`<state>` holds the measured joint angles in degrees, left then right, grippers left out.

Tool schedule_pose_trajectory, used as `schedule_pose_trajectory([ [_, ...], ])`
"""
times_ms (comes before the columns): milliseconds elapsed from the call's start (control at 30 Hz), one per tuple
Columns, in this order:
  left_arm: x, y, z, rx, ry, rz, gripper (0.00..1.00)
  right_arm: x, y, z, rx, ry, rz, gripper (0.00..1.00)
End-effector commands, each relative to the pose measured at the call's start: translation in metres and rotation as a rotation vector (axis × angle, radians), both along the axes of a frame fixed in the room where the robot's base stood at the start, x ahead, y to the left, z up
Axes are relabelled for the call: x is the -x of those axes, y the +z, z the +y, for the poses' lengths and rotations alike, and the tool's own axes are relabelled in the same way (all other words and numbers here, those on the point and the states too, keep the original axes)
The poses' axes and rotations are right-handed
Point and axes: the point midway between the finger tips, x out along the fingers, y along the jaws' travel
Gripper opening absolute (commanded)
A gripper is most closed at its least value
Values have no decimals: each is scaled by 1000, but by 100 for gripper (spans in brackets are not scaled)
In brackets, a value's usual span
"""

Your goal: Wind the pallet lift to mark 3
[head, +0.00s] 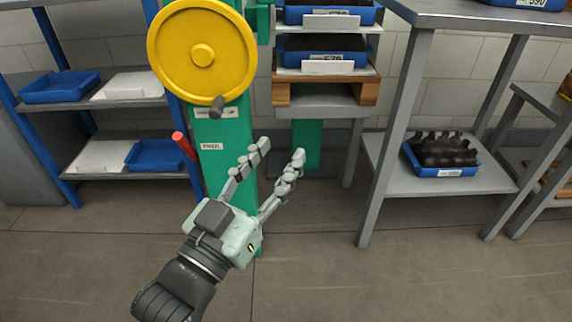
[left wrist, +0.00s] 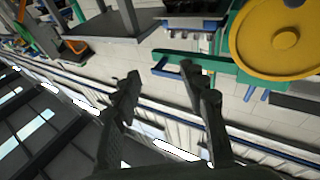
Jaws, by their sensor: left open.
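The yellow winding wheel (head: 202,52) sits on the green post (head: 226,150) of the pallet lift, and it also shows at the upper right of the left wrist view (left wrist: 277,38). A dark crank knob (head: 217,106) sticks out at the wheel's lower rim. The lift's wooden pallet (head: 325,84) carries blue trays (head: 320,52). My left gripper (head: 275,152) is open and empty, below and right of the knob, apart from it. In the left wrist view its fingers (left wrist: 163,85) are spread with nothing between them. The mark scale cannot be read. My right gripper is not in view.
A red handle (head: 184,146) juts out left of the post. A blue rack (head: 110,104) with trays stands at the left. A grey bench (head: 440,185) with a blue bin of dark bottles (head: 443,152) stands at the right. The front floor is clear.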

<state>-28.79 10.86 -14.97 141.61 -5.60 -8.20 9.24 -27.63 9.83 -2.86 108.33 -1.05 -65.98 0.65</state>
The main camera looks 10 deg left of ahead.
Motion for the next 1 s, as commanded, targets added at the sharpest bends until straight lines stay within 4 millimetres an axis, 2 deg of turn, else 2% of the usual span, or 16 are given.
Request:
schedule_pose_trajectory([
  [33,5,1,-6,11,-10,-17,43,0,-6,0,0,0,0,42],
  [300,19,17,-22,37,-33,-83,43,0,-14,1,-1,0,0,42],
  [667,20,20,-23,39,-35,-90,43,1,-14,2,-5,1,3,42],
  [767,20,30,-23,39,-35,-89,43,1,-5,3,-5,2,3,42],
  [867,20,52,-23,39,-35,-90,43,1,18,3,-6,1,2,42],
  [967,20,83,-23,39,-35,-90,43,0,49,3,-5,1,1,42],
  [1000,19,78,-23,34,-34,-80,43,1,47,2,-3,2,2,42],
])
